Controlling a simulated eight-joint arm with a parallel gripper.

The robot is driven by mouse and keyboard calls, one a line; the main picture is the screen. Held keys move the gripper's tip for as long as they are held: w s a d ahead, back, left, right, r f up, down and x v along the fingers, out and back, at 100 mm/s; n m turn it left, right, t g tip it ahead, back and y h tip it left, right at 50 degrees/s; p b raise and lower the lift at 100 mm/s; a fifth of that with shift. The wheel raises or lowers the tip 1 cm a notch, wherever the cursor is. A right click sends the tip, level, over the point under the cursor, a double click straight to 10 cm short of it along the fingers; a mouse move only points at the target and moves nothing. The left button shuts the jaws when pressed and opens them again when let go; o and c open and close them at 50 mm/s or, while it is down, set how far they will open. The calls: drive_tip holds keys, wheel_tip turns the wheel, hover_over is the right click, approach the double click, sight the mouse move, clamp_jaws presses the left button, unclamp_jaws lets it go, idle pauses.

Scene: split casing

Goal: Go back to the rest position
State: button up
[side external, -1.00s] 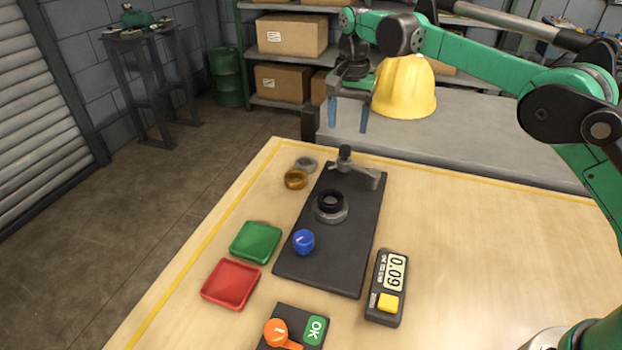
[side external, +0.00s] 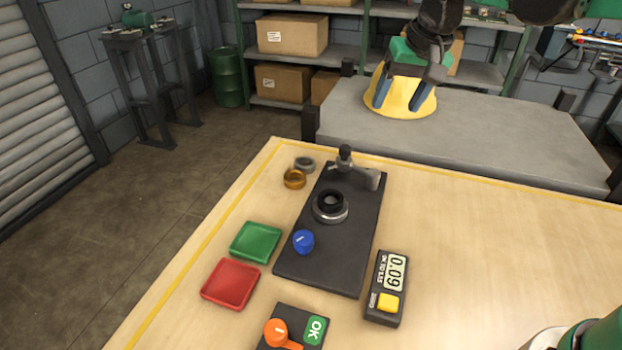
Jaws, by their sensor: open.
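My gripper (side external: 402,97) is at the top of the side external view, raised high above and beyond the work table. It is open, its two blue fingers apart with nothing between them. The fingers overlap the yellow hard hat (side external: 409,108) behind them in the picture. The dark base plate (side external: 345,258) lies on the table, well below and left of the gripper. A black ring (side external: 330,200) sits on a grey round part (side external: 329,216) on the plate. A blue knob (side external: 303,241) stands near the plate's left edge.
A clamp (side external: 357,168) stands at the plate's far end. A brass ring (side external: 294,179) and a grey ring (side external: 305,164) lie beside it. Green (side external: 256,242) and red (side external: 230,284) trays are left, a gauge reading 0.09 (side external: 387,287) right.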

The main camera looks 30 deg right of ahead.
drive_tip(key=s+d+f+n+t, duration=0.1)
drive_tip(key=s+f+n+t, duration=0.2)
drive_tip(key=s, duration=0.9)
wheel_tip(320, 180, down, 3)
drive_tip(key=shift+r+n, duration=0.15)
drive_tip(key=shift+n, duration=0.55)
